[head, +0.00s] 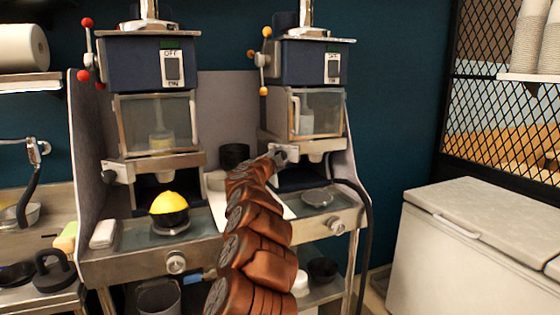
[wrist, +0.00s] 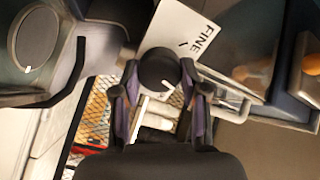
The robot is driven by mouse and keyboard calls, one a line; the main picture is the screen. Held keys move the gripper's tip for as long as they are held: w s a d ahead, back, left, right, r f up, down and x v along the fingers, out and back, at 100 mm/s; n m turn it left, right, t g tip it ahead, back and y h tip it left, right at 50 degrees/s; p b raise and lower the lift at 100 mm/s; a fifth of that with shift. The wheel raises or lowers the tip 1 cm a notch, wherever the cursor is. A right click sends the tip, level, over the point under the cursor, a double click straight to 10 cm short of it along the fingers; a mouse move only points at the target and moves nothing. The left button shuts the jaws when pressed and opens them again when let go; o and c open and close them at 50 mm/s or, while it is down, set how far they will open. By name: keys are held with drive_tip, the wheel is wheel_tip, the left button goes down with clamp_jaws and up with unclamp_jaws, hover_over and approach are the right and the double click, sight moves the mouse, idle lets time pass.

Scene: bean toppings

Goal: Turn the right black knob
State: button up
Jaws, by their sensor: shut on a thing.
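The right black knob (wrist: 158,70) is round, with a pale mark on its face, and sits beside a white plate reading "FINE" (wrist: 195,38) in the wrist view. My gripper (wrist: 159,80) is shut on this knob, one finger on each side. In the head view my gripper (head: 279,157) is at the lower left of the right machine (head: 308,62), at the end of my brown arm. The arm and gripper hide most of the knob there. The left machine (head: 150,62) has a similar black knob (head: 108,176), untouched.
A dark cup with a yellow mound (head: 169,205) stands below the left machine. A dark cup (head: 234,155) stands between the machines. A round plate (head: 318,198) lies below the right machine, with a silver dial (head: 334,225) on the front. A white chest (head: 480,245) is at right.

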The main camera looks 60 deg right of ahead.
drive_tip(key=m+b, duration=0.1)
drive_tip(key=m, duration=0.4)
drive_tip(key=shift+f+m+b, duration=0.15)
drive_tip(key=shift+m+b, duration=0.15)
idle(0.4)
drive_tip(key=o, duration=1.1)
drive_tip(key=shift+o, duration=0.2)
drive_tip(key=v, duration=1.2)
